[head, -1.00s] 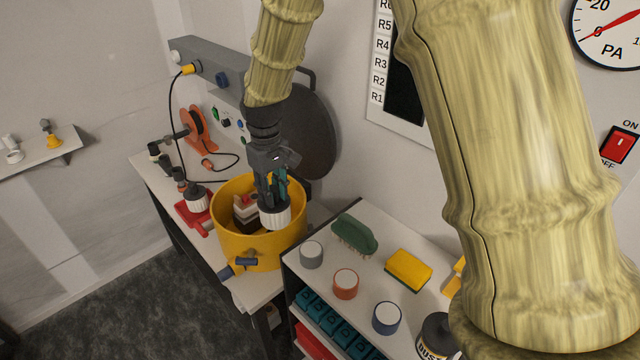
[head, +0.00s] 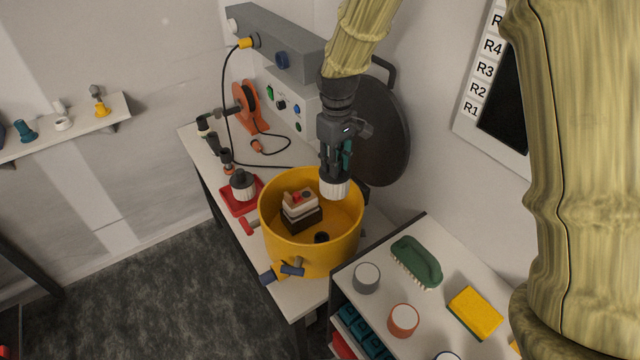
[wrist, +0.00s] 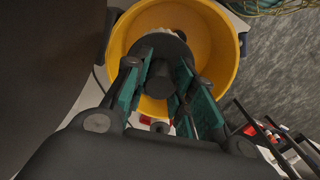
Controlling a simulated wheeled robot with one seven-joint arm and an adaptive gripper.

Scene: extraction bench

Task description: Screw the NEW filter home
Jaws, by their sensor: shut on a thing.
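My gripper (head: 337,168) is shut on a filter (head: 334,189) with a white ribbed body, held above the back right part of the yellow drum (head: 275,240). In the wrist view the green-padded fingers (wrist: 160,80) grip the filter's dark neck, and its dark cap (wrist: 165,48) hides most of the white body. A short dark stub (head: 321,237) stands on the drum's floor, apart from the held filter. A second filter (head: 243,187), white ribbed with a dark top, stands on a red tray (head: 236,209). I cannot tell which filter is labelled new.
A beige, white and dark stacked block (head: 302,208) with a red part sits inside the drum. A round dark lid (head: 381,138) stands open behind. A blue-handled clamp (head: 290,270) sticks out at the drum's front. A shelf unit with jars and a green brush (head: 416,262) is at right.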

